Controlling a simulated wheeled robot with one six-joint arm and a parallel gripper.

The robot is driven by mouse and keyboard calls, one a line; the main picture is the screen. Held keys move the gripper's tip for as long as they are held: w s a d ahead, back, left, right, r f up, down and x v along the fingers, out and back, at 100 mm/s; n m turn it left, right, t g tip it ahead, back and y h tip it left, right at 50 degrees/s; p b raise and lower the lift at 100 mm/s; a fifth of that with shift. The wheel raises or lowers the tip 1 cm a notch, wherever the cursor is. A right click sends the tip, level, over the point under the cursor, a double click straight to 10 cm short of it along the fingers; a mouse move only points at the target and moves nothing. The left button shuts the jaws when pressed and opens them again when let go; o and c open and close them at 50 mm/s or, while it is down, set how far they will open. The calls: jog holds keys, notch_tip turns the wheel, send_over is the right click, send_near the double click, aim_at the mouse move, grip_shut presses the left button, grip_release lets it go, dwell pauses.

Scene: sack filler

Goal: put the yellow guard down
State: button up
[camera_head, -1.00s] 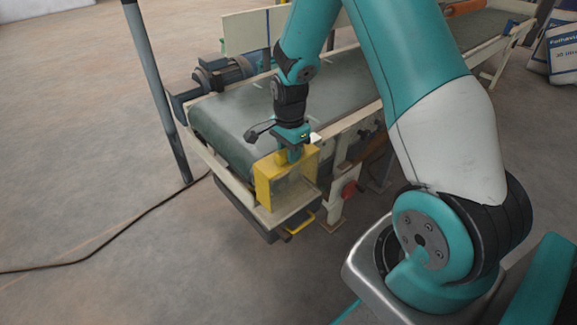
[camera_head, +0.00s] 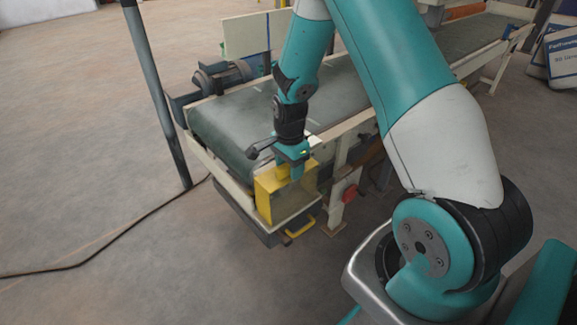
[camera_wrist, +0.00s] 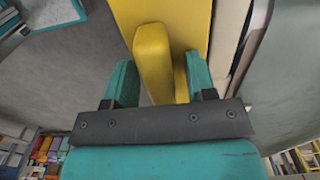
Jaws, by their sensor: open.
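The yellow guard (camera_head: 264,200) is a box-like cover with a see-through panel at the near end of the conveyor. It looks upright against the end frame; its exact contact below is hard to see. My gripper (camera_head: 297,176) points down at the guard's top. In the wrist view the guard's yellow handle (camera_wrist: 153,62) stands between the two teal fingers of my gripper (camera_wrist: 160,78). The fingers are open, with a gap visible at the left finger; on the right, a gap is hard to tell.
The conveyor's grey-green belt (camera_head: 234,119) runs back to the upper right. A motor (camera_head: 225,74) sits at its left side and a grey post (camera_head: 156,95) stands left. A red button (camera_head: 350,193) is right of the guard. A cable (camera_head: 100,252) crosses open floor.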

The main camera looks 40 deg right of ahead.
notch_tip(320, 180, up, 12)
jog(key=p, duration=0.4)
jog(key=s+a+r+n+y, duration=0.2)
jog(key=s+a+r+n, duration=0.4)
jog(key=a+r+n, duration=0.5)
jog(key=s+a+r+n+y, duration=0.1)
jog(key=s+a+r+n, duration=0.2)
jog(key=s+a+n, duration=0.3)
jog(key=s+a+r+n+y, duration=0.1)
jog(key=s+a+r+n, duration=0.2)
jog(key=s, duration=0.7)
jog(key=a+n, duration=0.2)
jog(key=n, duration=0.2)
jog(key=shift+s+a+n, duration=0.15)
jog(key=shift+a+n, duration=0.25)
jog(key=shift+r, duration=0.15)
notch_tip(320, 180, up, 26)
jog(key=p, duration=2.5)
jog(key=shift+p, duration=0.35)
